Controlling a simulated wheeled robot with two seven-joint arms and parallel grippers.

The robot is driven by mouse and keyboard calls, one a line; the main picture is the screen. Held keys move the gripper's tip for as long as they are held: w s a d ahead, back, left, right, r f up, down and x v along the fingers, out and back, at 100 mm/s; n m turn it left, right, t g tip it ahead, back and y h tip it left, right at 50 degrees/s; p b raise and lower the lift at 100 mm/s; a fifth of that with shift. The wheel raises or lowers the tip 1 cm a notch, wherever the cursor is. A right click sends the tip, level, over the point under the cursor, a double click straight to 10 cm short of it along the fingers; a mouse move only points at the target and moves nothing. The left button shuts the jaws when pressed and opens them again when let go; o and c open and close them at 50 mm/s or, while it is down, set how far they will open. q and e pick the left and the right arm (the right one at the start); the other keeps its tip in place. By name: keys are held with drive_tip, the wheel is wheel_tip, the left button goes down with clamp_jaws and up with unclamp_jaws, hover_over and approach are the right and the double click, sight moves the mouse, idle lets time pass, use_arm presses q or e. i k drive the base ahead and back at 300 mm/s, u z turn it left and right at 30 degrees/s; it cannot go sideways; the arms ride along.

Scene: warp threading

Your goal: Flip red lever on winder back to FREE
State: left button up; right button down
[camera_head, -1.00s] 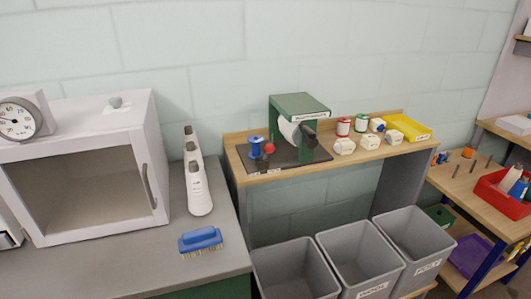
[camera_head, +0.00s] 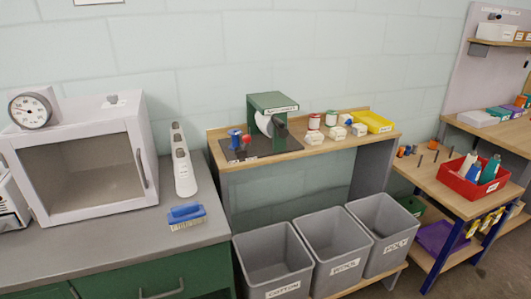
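The green winder (camera_head: 270,122) stands on a dark mat on the wooden bench against the wall. A white round part and a dark part show on its front. The red lever's knob (camera_head: 246,140) shows at the left of the winder, beside a blue spool (camera_head: 235,138). The lever's exact setting is too small to read. Neither of my grippers is in view.
Several thread spools and white blocks (camera_head: 314,138) and a yellow tray (camera_head: 372,122) share the bench (camera_head: 225,163). Grey bins (camera_head: 273,262) stand below its front. A grey counter with a white cabinet (camera_head: 82,165) and a blue brush (camera_head: 186,213) is at left. A red crate (camera_head: 472,188) is at right.

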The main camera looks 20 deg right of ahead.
sight(247, 138)
drive_tip(key=z, duration=0.85)
drive_tip(key=i, duration=0.7)
drive_tip(key=u, duration=0.95)
